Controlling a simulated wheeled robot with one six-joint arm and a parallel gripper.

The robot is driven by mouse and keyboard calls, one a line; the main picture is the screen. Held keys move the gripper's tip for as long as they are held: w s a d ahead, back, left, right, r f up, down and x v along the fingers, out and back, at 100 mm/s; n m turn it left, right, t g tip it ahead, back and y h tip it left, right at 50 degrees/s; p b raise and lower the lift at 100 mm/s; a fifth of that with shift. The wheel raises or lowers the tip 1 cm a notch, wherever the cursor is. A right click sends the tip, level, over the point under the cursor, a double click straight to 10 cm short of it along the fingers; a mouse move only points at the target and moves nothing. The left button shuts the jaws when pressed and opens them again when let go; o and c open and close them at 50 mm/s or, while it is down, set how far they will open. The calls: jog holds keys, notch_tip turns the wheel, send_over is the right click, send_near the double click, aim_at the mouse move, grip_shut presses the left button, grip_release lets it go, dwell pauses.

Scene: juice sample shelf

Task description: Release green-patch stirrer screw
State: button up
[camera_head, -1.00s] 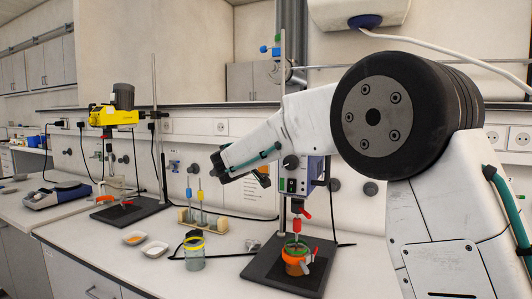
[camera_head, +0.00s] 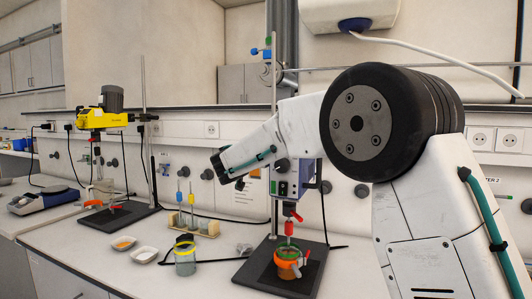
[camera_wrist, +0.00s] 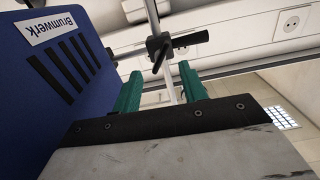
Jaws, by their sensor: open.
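The green-patch stirrer (camera_head: 307,178) has a blue and pale body with a small green patch and hangs on a stand rod over an orange-banded beaker (camera_head: 287,264). My forearm partly covers it. In the wrist view its blue side (camera_wrist: 45,95), labelled "Brumwerk", fills the left. A dark clamp with a black screw handle (camera_wrist: 188,39) sits on the rod beyond my fingertips. My gripper (camera_wrist: 160,73) is open and empty, its two green fingers pointing towards the clamp. They appear apart from the screw. The fingertips cannot be made out in the head view.
A yellow stirrer (camera_head: 103,118) on its own stand is at the left. A yellow-rimmed beaker (camera_head: 185,262), two white dishes (camera_head: 145,254) and a rack (camera_head: 194,224) with upright rods stand on the bench between. A black stand base (camera_head: 250,272) lies under the orange-banded beaker.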

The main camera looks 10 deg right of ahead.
jog(key=x, duration=0.5)
jog(key=shift+w+d, duration=0.15)
